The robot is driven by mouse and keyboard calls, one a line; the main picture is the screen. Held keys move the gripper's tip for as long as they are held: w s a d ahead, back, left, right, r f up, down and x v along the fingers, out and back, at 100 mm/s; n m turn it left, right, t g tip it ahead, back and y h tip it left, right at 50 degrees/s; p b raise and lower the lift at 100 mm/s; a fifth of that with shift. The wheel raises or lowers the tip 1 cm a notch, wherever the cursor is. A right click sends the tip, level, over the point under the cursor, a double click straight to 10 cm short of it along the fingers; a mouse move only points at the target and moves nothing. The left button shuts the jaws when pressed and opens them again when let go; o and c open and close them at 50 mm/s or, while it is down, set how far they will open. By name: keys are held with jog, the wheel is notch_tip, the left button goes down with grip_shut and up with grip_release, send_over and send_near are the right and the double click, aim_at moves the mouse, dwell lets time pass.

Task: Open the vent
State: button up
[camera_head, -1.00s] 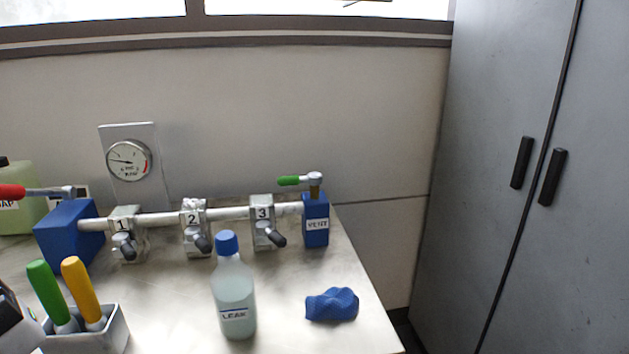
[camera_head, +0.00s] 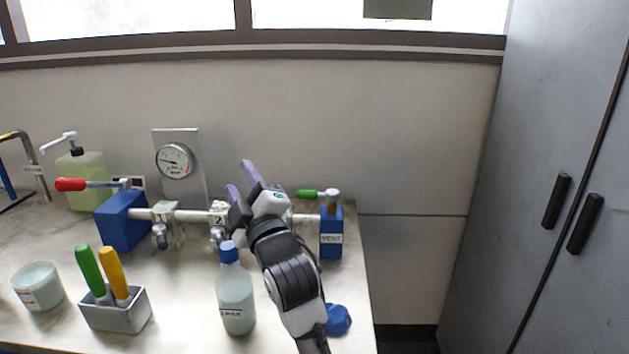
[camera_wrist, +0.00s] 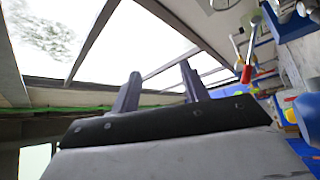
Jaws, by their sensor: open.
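The vent is a blue block (camera_head: 331,246) labelled VENT at the right end of the pipe, with a green-handled lever (camera_head: 310,193) on top. The green handle points left, along the pipe. My gripper (camera_head: 240,178) is open and empty, raised above the pipe to the left of the vent lever and not touching it. In the wrist view its two purple fingers (camera_wrist: 160,90) stand apart with nothing between them. My arm hides the third clamp and part of the pipe.
A blue block with a red-handled lever (camera_head: 72,184) is at the pipe's left end. A LEAK bottle (camera_head: 235,295) stands in front of the pipe, close to my arm. A blue cloth (camera_head: 338,320) lies partly behind my arm. A tool holder (camera_head: 115,312) is front left. A grey cabinet (camera_head: 550,120) stands right.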

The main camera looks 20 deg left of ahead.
jog(key=w+d+f+h+p, duration=0.1)
jog(key=w+d+f+h, duration=0.1)
jog(key=w+d+h, duration=0.3)
jog(key=n+g+h+p, duration=0.2)
jog(key=g, duration=0.1)
send_near(309, 196)
jog(key=p+x, duration=0.4)
jog(key=x, duration=0.7)
jog(key=shift+w+p, duration=0.1)
jog(key=shift+p, duration=0.2)
jog(key=shift+c, duration=0.3)
grip_shut()
